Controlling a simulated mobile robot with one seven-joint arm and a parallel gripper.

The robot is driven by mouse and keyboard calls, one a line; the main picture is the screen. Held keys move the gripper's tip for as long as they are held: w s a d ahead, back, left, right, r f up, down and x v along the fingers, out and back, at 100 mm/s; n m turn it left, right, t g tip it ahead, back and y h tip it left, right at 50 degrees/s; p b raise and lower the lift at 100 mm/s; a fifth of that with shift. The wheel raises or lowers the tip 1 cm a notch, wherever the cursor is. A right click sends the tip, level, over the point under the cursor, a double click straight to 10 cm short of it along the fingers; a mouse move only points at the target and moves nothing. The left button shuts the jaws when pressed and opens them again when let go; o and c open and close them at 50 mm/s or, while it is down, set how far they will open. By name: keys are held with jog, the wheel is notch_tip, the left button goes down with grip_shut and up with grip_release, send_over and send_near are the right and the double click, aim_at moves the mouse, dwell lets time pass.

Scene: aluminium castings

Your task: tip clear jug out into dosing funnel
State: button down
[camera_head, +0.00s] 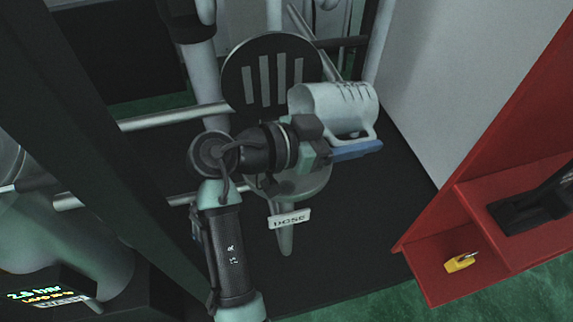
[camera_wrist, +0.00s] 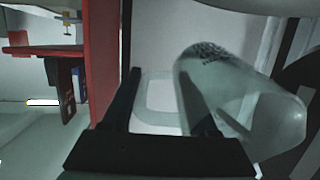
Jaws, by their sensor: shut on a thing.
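The clear jug (camera_head: 350,107) lies tipped on its side in the head view, its open mouth facing left and its graduation marks on top. My gripper (camera_head: 350,149) is shut on its handle, below the jug body. In the wrist view the jug (camera_wrist: 245,105) slants across the right side, and its handle (camera_wrist: 158,95) shows between my fingers (camera_wrist: 160,100). The dosing funnel (camera_head: 318,184), marked by a DOSE label (camera_head: 289,219), is below my gripper and partly hidden by it. I cannot tell whether anything is inside or leaving the jug.
A round dark slotted plate (camera_head: 270,75) stands just left of the jug mouth. Pale pipes (camera_head: 170,117) run behind my arm. A red shelf unit (camera_head: 450,235) holds a small yellow item (camera_head: 460,262) at right. A grey panel (camera_head: 455,80) stands right of the jug.

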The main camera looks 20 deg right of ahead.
aim_at(360, 109)
jog(key=shift+s+a+r+h+b, duration=0.1)
jog(key=shift+a+r+h+b, duration=0.2)
jog(key=shift+h, duration=0.2)
jog(key=shift+r, duration=0.3)
jog(key=shift+a+r+h+b, duration=0.1)
jog(key=shift+h+b, duration=0.2)
jog(key=shift+a+r+h+b, duration=0.2)
jog(key=shift+r+h+b, duration=0.5)
jog(key=shift+r, duration=0.4)
jog(key=shift+d+r, duration=0.1)
jog(key=shift+d, duration=0.25)
jog(key=shift+d+r+t+h+b, duration=0.15)
jog(key=shift+r+t+h+b, duration=0.15)
jog(key=shift+r+h+b, duration=0.55)
jog(key=shift+f+b, duration=0.1)
jog(key=shift+b, duration=0.3)
